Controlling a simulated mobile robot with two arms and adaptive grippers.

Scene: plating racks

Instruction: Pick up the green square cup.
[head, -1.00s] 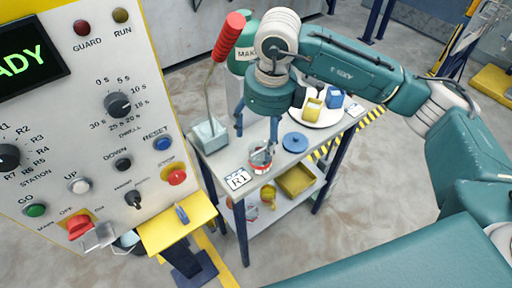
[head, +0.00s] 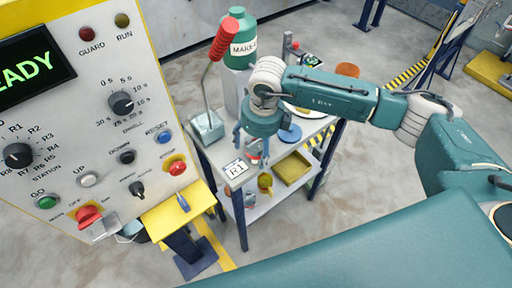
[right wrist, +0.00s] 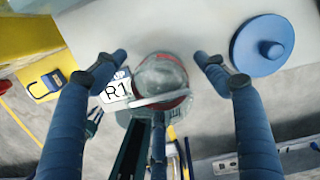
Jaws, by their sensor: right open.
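I cannot make out a clearly green square cup in either view. A clear, greyish round cup with a red band (right wrist: 160,80) stands at the table's near edge, beside the R1 card (right wrist: 115,88). My right gripper (head: 251,145) points down over that edge. In the right wrist view its open fingers (right wrist: 155,60) lie on either side of the round cup, with no visible grip on it. In the head view the gripper largely hides this cup. My left gripper is not in view.
A blue knobbed disc (right wrist: 262,45) lies right of the gripper. A pale square box (head: 207,127) with a red-handled lever (head: 220,38) stands at the table's left. A green bottle (head: 238,52) is behind. A yellow tray (head: 292,168) sits on the lower shelf; the control panel (head: 75,120) is left.

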